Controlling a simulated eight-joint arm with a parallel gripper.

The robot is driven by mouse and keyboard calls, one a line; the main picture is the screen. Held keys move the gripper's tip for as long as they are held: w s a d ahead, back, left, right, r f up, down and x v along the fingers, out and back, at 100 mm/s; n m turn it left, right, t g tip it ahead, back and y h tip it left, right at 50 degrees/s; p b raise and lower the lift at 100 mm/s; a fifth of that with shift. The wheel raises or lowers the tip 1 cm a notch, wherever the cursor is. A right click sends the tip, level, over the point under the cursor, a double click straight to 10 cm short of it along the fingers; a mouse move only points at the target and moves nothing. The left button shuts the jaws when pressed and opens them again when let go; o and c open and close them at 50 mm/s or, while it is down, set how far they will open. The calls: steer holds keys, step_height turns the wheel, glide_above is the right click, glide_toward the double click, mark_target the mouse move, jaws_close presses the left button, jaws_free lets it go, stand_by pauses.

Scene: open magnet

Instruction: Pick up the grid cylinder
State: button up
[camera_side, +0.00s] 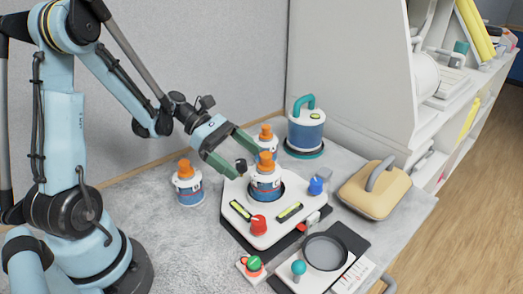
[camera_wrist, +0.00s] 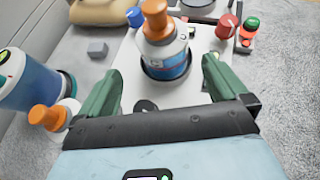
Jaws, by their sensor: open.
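Several small white-and-blue cylinders with orange knobs are in view; I cannot tell by a label which is the grid cylinder. One (camera_side: 265,183) stands upright in the round hole of the white device (camera_side: 262,228); it also shows ahead in the wrist view (camera_wrist: 168,64). A second (camera_side: 268,146) stands behind it and a third (camera_side: 188,186) stands on the table to the left. My gripper (camera_side: 248,163) is open, its green fingers just short of and above the cylinder in the device. In the wrist view the fingers (camera_wrist: 162,70) sit on either side of its line, holding nothing.
A large blue canister with a teal handle (camera_side: 305,132) stands behind. A tan handled block (camera_side: 374,190) lies to the right. The device carries red (camera_side: 258,223) and blue (camera_side: 316,186) knobs. A round dark dish (camera_side: 325,251) is in front.

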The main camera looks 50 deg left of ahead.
mark_target(266, 177)
steer(key=x, duration=0.2)
steer(key=shift+w+d+f, duration=0.1)
steer(key=shift+d+f, duration=0.05)
steer(key=shift+d, duration=0.2)
steer(key=x, duration=0.4)
steer(key=shift+s+d+r, duration=0.25)
steer(key=shift+s+r, duration=0.05)
steer(key=shift+w+d+f, duration=0.25)
steer(key=shift+d+f, duration=0.1)
steer(key=shift+d, duration=0.2)
steer(key=shift+c, duration=0.3)
steer(key=c, duration=1.1)
steer(key=shift+c, duration=0.2)
steer(key=shift+r, duration=0.15)
